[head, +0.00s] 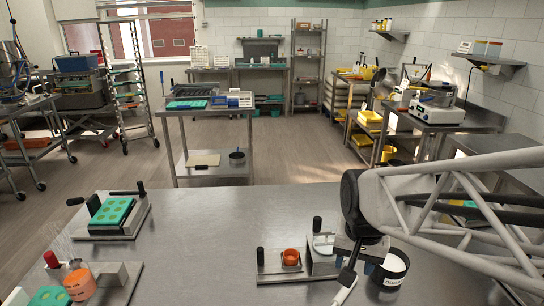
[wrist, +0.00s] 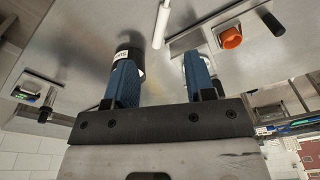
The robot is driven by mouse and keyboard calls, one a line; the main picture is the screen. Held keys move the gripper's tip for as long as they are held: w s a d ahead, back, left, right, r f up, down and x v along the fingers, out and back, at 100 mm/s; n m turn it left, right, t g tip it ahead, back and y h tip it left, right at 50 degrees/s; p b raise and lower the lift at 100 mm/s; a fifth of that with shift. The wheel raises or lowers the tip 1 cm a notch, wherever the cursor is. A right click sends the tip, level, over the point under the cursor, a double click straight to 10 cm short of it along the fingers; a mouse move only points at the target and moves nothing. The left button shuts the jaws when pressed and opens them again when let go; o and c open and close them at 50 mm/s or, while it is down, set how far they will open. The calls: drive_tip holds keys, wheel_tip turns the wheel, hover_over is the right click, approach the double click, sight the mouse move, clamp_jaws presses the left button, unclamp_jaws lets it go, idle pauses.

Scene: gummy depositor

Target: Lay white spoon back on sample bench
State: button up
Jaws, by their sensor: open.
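The white spoon (wrist: 161,24) shows in the wrist view as a slim white stick at the top, just past the fingertips and in line with the gap between them. In the head view it shows as a short white length (head: 345,290) below my gripper (head: 356,260). My gripper (wrist: 160,62) is open, with its two blue fingers apart and nothing seen between them. The spoon appears to rest on the grey metal sample bench (head: 220,255); its far end is cut off in the wrist view.
A dark labelled pot (head: 393,270) with white contents stands right of my gripper. An orange cup (head: 291,257) sits on a metal fixture to its left. A green mould tray (head: 112,212) and an orange container (head: 80,284) are farther left. The middle-left of the bench is clear.

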drive_tip(key=s+a+r+n+t, duration=0.1)
drive_tip(key=s+r+n, duration=0.3)
drive_tip(key=s, duration=0.4)
drive_tip(key=shift+a+r, duration=0.4)
drive_tip(key=shift+r, duration=0.05)
